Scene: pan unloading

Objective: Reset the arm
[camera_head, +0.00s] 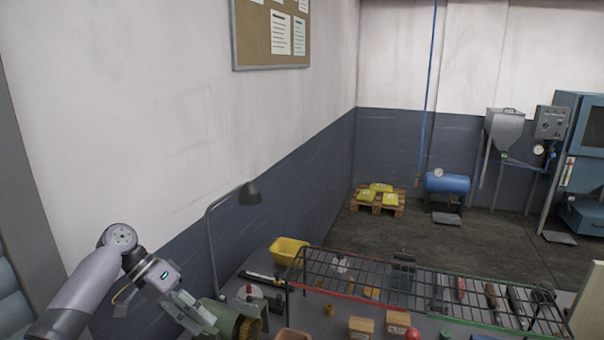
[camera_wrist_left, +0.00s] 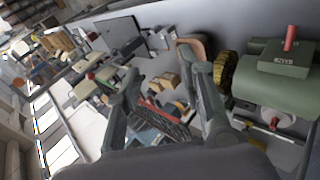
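My left arm comes in from the lower left in the head view. Its gripper (camera_head: 203,318) hangs over the left end of the workbench, beside a green machine (camera_head: 240,320). In the left wrist view the two fingers of this gripper (camera_wrist_left: 158,62) stand apart, with nothing held between them. Bench items show beyond the fingers, and the green machine (camera_wrist_left: 270,92) is to their right. My right gripper is in neither view.
A wire rack (camera_head: 430,288) stands over the bench with tools around it. A yellow bin (camera_head: 289,250), a desk lamp (camera_head: 212,240) and small wooden blocks (camera_head: 361,326) are nearby. The wall is close behind the left arm. Open floor (camera_head: 400,238) lies beyond the bench.

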